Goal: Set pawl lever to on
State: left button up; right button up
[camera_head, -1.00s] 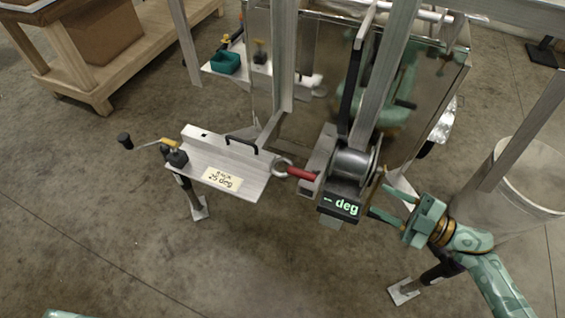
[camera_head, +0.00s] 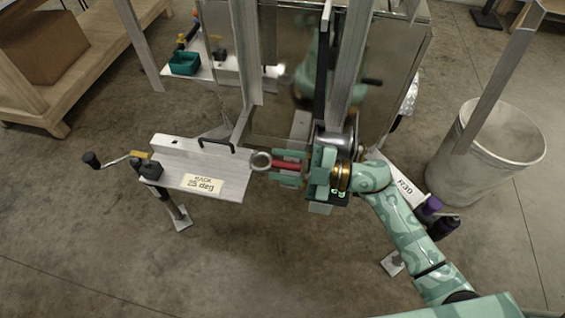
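The pawl lever shows as a red handle (camera_head: 287,165) beside the winch drum (camera_head: 338,142), pointing left toward a metal ring (camera_head: 260,160). My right gripper (camera_head: 286,168) reaches in from the right, with one green finger above the red handle and one below it. Its fingers look spread around the handle; contact is not clear. The gripper body hides the lever's base and most of the dark display box (camera_head: 340,196). The lever's setting cannot be read. My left gripper is not in view.
A metal plate labelled "25 deg" (camera_head: 203,184) with a black handle stands left of the lever. A crank (camera_head: 110,161) sticks out from its left end. Metal posts (camera_head: 243,60) rise behind. A large bin (camera_head: 490,150) stands at the right. Floor in front is clear.

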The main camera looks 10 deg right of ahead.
jog(key=shift+a, duration=0.2)
grip_shut()
jog(key=shift+w+d+r+m+p, duration=0.15)
jog(key=shift+w+r+m+p, duration=0.15)
jog(key=shift+r+m+p, duration=0.25)
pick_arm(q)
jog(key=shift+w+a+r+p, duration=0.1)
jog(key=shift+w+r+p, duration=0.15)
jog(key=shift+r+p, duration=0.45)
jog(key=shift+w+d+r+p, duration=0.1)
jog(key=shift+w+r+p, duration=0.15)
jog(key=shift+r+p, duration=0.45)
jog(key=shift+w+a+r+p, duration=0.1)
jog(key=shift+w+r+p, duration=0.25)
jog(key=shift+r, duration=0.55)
pick_arm(e)
jog(key=w+d+r+m, duration=0.1)
jog(key=w+d+m, duration=0.2)
jog(key=w+m, duration=0.6)
jog(key=shift+w+r+m, duration=0.2)
jog(key=shift+m, duration=0.15)
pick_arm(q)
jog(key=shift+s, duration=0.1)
pick_arm(e)
jog(key=shift+d, duration=0.1)
